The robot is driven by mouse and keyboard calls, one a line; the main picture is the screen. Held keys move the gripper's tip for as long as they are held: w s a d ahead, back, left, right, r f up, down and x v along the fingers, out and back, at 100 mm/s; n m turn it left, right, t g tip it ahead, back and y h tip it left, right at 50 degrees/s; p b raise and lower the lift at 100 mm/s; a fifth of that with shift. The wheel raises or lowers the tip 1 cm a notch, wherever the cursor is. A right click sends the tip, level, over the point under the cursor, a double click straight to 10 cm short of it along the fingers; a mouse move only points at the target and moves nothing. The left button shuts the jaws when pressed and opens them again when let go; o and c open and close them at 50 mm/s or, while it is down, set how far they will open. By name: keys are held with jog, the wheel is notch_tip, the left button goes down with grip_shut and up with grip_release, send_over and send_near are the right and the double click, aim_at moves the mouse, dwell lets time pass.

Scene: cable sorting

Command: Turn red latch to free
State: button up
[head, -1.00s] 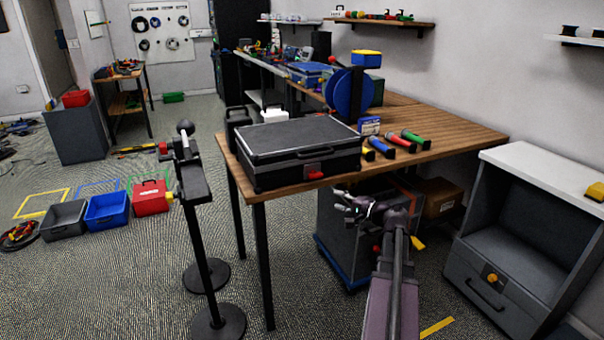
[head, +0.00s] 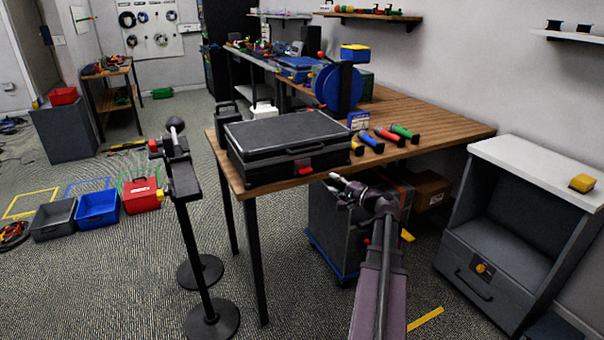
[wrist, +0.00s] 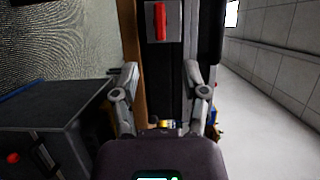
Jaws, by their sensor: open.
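The red latch (head: 304,171) is on the front face of a black case (head: 288,136) lying shut on the wooden table. In the wrist view the red latch (wrist: 160,20) sits on a grey plate at the top middle, its long side parallel to the table edge. My gripper (head: 334,183) is in front of the table edge, a little right of and below the latch, apart from it. In the wrist view my gripper (wrist: 161,72) has its two fingers spread, with nothing between them, and the latch lies beyond the tips.
The wooden table (head: 450,133) holds several coloured-handled tools (head: 387,136) right of the case. A grey wheeled box (head: 335,232) stands under the table near my arm. A black stand (head: 186,195) is left of the table. A grey cabinet (head: 510,240) stands at right.

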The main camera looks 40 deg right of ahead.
aim_at(308, 172)
jog(key=w, duration=0.4)
jog(key=w+a, duration=0.1)
jog(key=w, duration=0.3)
jog(key=w+a, duration=0.1)
jog(key=w, duration=0.3)
jog(key=shift+w, duration=0.15)
